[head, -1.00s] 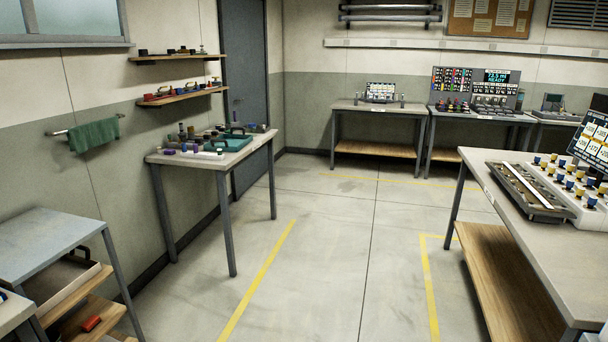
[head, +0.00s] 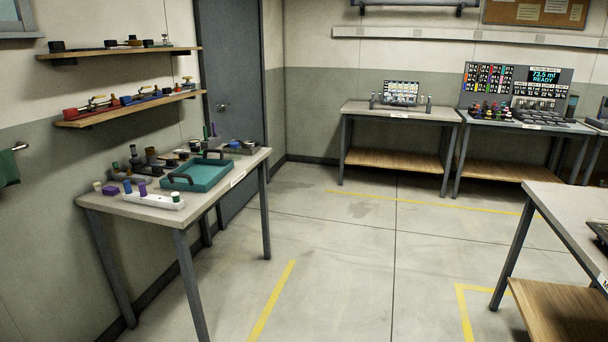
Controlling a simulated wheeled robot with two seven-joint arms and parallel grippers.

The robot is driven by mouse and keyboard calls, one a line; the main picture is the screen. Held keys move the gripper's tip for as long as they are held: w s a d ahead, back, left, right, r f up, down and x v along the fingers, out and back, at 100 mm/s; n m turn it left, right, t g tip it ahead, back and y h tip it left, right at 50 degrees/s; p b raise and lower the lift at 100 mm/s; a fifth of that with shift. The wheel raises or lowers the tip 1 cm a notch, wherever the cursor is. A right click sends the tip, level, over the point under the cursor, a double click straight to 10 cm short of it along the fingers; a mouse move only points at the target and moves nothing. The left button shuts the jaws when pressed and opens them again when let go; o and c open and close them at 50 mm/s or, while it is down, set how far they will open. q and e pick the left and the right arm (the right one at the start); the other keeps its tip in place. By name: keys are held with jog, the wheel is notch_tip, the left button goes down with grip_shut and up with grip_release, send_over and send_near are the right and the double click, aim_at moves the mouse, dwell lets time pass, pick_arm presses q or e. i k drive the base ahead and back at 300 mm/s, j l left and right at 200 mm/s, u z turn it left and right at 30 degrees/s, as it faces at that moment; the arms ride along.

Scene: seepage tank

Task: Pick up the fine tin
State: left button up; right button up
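I cannot make out which item is the fine tin at this distance. Small cylinders and blocks, some dark and some purple, stand on the left table (head: 138,207) around a teal tray (head: 205,176) with dark handles. A white strip (head: 155,200) with several small pegs lies at that table's front edge. Other small items stand on the far table with the lit panels. Neither of my grippers shows in the head view.
Two wall shelves (head: 130,108) with small items hang above the left table. A far table (head: 400,115) holds a small display board (head: 401,92). A table (head: 570,205) stands at right. The middle floor (head: 335,260) is clear.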

aim_at(249, 146)
jog(key=i, duration=2.5)
